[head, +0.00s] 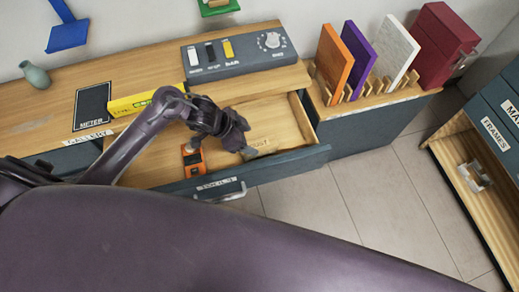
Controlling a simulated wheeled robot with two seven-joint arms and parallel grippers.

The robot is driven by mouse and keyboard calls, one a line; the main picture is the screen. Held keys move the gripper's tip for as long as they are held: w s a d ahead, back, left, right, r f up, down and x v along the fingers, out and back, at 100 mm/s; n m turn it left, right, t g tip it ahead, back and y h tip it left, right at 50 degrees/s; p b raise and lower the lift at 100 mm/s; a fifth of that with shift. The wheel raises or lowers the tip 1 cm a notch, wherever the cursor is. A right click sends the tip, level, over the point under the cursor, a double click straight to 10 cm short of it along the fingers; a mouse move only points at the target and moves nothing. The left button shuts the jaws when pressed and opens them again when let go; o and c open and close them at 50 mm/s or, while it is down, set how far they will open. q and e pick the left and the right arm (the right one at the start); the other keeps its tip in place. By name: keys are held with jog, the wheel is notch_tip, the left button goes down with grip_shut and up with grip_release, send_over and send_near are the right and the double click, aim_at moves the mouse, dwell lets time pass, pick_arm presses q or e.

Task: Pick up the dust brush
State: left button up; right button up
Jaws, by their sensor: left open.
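My left gripper (241,145) is open and reaches down into the pulled-out drawer (255,171). A small greyish-tan piece, which looks like part of the dust brush (250,154), shows right at the fingertips. The gripper hides the rest of it, and I cannot tell whether the fingers touch it. A printed word on the drawer floor beside it is partly covered. My right gripper is not in view.
An orange tool (194,160) lies in the drawer left of the gripper. On the bench are a yellow level (146,102), a black meter mat (92,107), a switch panel (239,57) and a vase (35,75). Coloured boards (335,60) stand in a rack right of the drawer.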

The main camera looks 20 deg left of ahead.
aim_at(258, 144)
pick_arm(q)
jog(key=shift+w+f+b, duration=0.1)
jog(key=shift+f+b, duration=0.3)
jog(key=shift+f, duration=0.6)
jog(key=shift+x, duration=1.15)
jog(key=x, duration=0.2)
jog(key=b+x, duration=0.1)
jog(key=x, duration=0.1)
jog(key=shift+w+d+f, duration=0.15)
jog(key=shift+w+f, duration=0.1)
jog(key=shift+w, duration=0.05)
jog(key=shift+w+d+f, duration=0.1)
jog(key=shift+d+f, duration=0.05)
jog(key=shift+f, duration=0.05)
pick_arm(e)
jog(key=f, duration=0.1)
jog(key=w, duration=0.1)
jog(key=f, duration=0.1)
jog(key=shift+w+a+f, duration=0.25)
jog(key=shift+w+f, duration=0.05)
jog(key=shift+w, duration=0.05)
pick_arm(q)
jog(key=shift+c, duration=0.3)
jog(key=c, duration=1)
jog(key=shift+c, duration=0.2)
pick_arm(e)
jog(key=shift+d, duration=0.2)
